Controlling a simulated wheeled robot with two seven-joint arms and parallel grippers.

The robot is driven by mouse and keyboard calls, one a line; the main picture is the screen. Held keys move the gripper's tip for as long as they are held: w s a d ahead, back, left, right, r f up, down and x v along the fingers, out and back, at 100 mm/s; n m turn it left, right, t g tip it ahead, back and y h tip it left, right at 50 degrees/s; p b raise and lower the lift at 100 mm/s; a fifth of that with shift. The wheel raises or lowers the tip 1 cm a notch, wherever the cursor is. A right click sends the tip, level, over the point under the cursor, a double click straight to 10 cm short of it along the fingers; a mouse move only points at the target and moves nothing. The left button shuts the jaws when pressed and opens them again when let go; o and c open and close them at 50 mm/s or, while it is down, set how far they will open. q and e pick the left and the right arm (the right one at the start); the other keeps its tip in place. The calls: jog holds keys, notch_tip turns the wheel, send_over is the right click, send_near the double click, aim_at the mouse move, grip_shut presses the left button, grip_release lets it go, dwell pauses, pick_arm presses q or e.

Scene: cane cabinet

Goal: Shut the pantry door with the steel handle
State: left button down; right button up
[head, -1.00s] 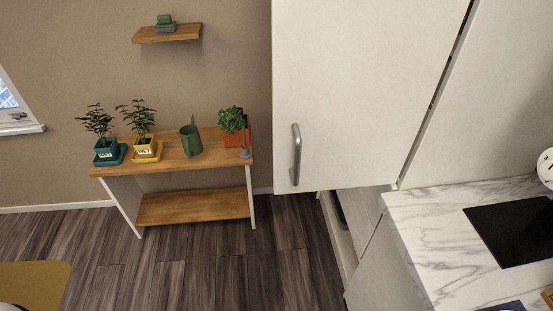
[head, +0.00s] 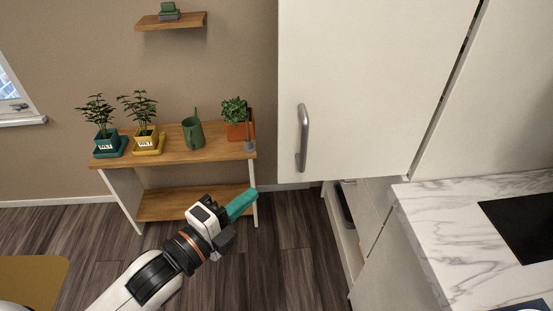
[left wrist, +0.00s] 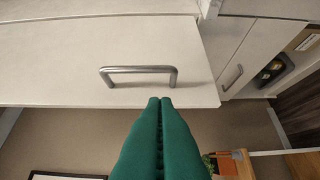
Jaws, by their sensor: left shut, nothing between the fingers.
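The white pantry door (head: 375,80) stands open in the head view, swung out to the left of the cabinet, with a dark gap along its right edge. Its steel handle (head: 303,138) is upright near the door's lower left edge. In the left wrist view the handle (left wrist: 138,69) lies across the door panel (left wrist: 60,62), just beyond the fingertips. My left gripper (head: 250,194), with green fingers, is shut and empty, below and left of the handle, apart from it. The fingers also show in the left wrist view (left wrist: 160,103). My right gripper is not in view.
A wooden plant table (head: 180,154) stands at the left against the wall, with several pots and a green watering can (head: 193,132). A marble counter (head: 455,225) with a black hob is at the right. Floor (head: 285,235) between them is free.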

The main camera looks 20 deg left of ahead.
pick_arm(q)
jog(key=p, duration=0.2)
send_near(288, 147)
jog(key=w+d, duration=0.2)
jog(key=d, duration=0.2)
jog(key=w, duration=0.1)
jog(key=w+a+p, duration=0.1)
jog(key=shift+w+a, duration=0.1)
jog(key=shift+w, duration=0.25)
jog(key=shift+w+a, duration=0.2)
jog(key=shift+w, duration=0.15)
jog(key=shift+f, duration=0.1)
